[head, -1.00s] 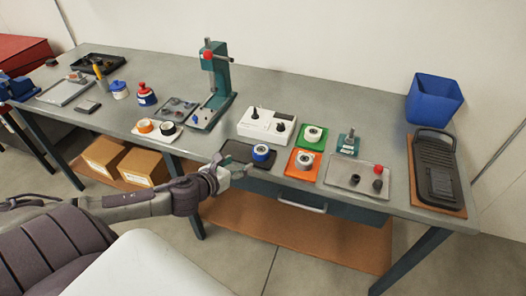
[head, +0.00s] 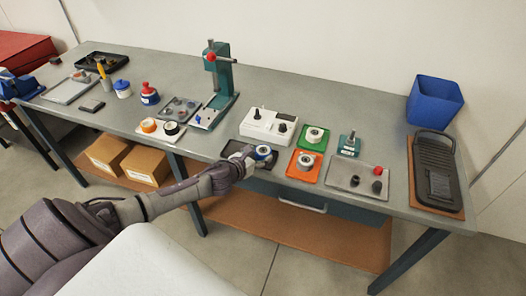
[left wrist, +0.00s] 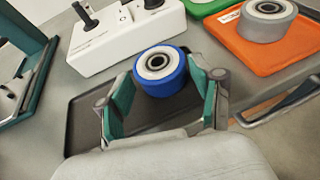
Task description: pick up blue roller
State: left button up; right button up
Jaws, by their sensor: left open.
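The blue roller (head: 263,151) has a blue rim and a pale hub with a dark bore. It sits on a dark tray (head: 236,148) near the front edge of the bench. In the left wrist view the blue roller (left wrist: 160,71) stands between the tips of my open left gripper (left wrist: 163,95), with a finger to each side. I cannot tell whether the fingers touch it. In the head view my left gripper (head: 246,163) reaches in from the left and front, partly hiding the tray. My right gripper is not seen.
A white control box (head: 268,125) stands behind the tray. A green press (head: 218,85) stands to the left. A drawer handle (head: 302,205) juts out below.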

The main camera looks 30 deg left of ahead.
pick_arm(q)
jog(key=shift+x, duration=1.1)
jog(key=c, duration=0.9)
jog(key=shift+o, duration=0.2)
jog(key=shift+r, duration=0.15)
